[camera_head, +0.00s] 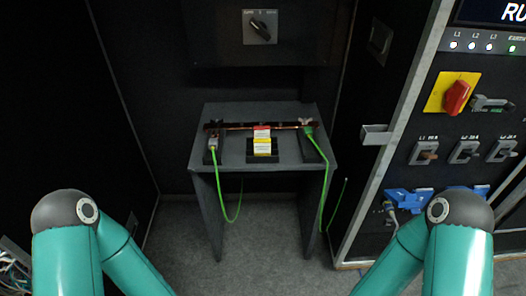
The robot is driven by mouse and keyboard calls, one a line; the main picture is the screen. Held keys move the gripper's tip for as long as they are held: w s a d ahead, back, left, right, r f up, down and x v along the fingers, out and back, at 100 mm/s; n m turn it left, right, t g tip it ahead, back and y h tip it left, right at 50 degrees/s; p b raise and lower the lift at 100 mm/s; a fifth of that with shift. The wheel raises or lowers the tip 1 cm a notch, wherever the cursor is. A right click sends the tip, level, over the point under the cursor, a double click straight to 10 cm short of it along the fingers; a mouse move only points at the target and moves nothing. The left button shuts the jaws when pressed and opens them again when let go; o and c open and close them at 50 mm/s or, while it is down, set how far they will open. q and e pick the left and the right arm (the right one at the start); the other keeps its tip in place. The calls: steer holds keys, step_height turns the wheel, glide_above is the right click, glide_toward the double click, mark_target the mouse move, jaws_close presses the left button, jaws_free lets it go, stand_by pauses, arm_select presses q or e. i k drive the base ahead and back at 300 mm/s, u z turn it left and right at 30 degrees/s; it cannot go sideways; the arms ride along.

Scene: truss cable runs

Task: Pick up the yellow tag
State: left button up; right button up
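The yellow tag (262,148) is small, with pale printing on part of it. It shows at the front middle of the grey table (232,163), at a black block (262,159). A red and white label (262,132) is directly above it in the picture; I cannot tell whether the two touch. My left and right arms show at the lower corners, bent, with their lower links running down out of the picture. Neither gripper is visible, and both arms are apart from the tag.
A copper-coloured bar (286,125) lies across the table, with green cables (219,190) at both ends hanging down. A panel with a red rotary switch (457,97) and blue connectors (408,199) stands right. The floor before the table looks clear.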

mark_target(262, 146)
steer(key=z, duration=0.05)
steer(key=i, duration=0.9)
steer(key=u, duration=0.1)
